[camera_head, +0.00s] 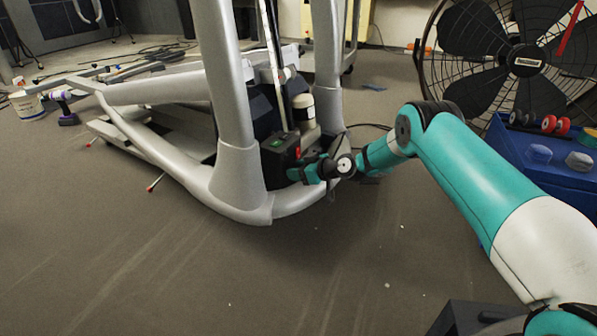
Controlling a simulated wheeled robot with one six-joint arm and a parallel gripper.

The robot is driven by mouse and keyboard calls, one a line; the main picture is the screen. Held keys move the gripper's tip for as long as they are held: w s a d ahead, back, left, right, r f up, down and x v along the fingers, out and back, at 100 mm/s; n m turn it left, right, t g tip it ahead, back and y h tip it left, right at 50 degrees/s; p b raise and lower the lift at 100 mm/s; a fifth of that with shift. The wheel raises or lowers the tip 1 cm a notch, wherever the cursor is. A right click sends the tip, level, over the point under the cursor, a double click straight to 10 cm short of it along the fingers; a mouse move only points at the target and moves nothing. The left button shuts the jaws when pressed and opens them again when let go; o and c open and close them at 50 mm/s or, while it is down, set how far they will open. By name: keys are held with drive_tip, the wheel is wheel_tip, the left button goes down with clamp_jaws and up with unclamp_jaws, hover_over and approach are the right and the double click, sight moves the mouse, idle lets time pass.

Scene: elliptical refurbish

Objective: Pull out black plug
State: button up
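A black box (276,160) with a red switch and a small green mark sits low at the front of the grey elliptical frame (235,180). My teal and black gripper (297,174) reaches in from the right, with its tip at the lower right side of the box. I cannot tell whether it touches the box. The black plug cannot be made out; the gripper and the dark parts around it may hide it. The fingers are too small and dark to tell whether they are open or shut.
A large black fan (525,60) stands at the back right. A blue cart (545,165) with weights is at the right. The front floor (220,280) is clear.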

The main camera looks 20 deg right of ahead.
clamp_jaws()
drive_tip(key=shift+s+d+r+p, duration=0.1)
drive_tip(key=shift+s+d+p, duration=0.45)
drive_tip(key=shift+s+d, duration=0.35)
drive_tip(key=shift+o, duration=0.4)
unclamp_jaws()
drive_tip(key=p+v, duration=0.8)
drive_tip(key=v, duration=0.9)
drive_tip(key=shift+s+d, duration=0.15)
